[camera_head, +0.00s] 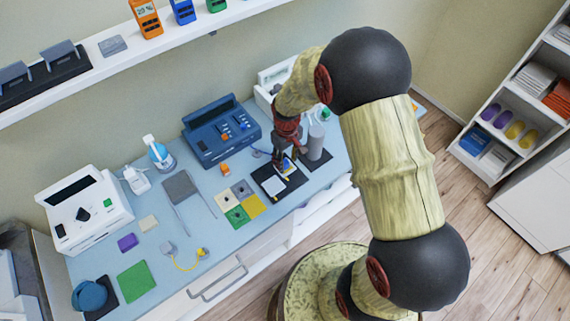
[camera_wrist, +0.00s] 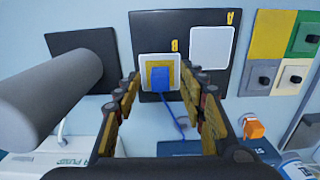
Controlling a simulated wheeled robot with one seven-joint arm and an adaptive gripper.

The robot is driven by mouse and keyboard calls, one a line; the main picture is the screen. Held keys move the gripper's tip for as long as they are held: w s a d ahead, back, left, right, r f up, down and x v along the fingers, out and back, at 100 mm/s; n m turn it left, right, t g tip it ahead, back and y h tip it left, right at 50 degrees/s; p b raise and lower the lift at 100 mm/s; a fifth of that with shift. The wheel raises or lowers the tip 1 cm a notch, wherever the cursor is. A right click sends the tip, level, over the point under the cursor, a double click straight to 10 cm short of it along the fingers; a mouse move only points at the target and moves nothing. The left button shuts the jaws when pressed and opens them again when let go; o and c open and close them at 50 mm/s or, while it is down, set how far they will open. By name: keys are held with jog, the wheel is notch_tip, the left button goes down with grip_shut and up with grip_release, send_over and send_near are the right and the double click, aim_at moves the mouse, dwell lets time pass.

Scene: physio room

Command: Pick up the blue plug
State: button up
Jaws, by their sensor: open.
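The blue plug (camera_wrist: 160,77) sits on a yellow patch inside a white-framed square (camera_wrist: 145,61) on a black board (camera_wrist: 190,25) in the wrist view. A blue cord runs from it toward the bottom of that view. My gripper (camera_wrist: 164,93) is open, with one finger on each side of the plug and clear space between fingers and plug. In the head view my gripper (camera_head: 282,160) is low over the black board (camera_head: 268,184), and a small blue spot, probably the plug (camera_head: 287,164), shows beside the fingers.
A grey cylinder (camera_wrist: 50,95) stands close on the left in the wrist view; in the head view the cylinder (camera_head: 315,143) is right of my gripper. An orange plug (camera_wrist: 254,129) and coloured squares (camera_wrist: 270,38) lie to the right. A blue device (camera_head: 222,131) stands behind.

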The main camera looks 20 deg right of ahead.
notch_tip(320, 180, down, 3)
jog(key=shift+r, duration=0.15)
jog(key=c, duration=0.9)
jog(key=shift+r, duration=0.1)
jog(key=shift+c, duration=0.2)
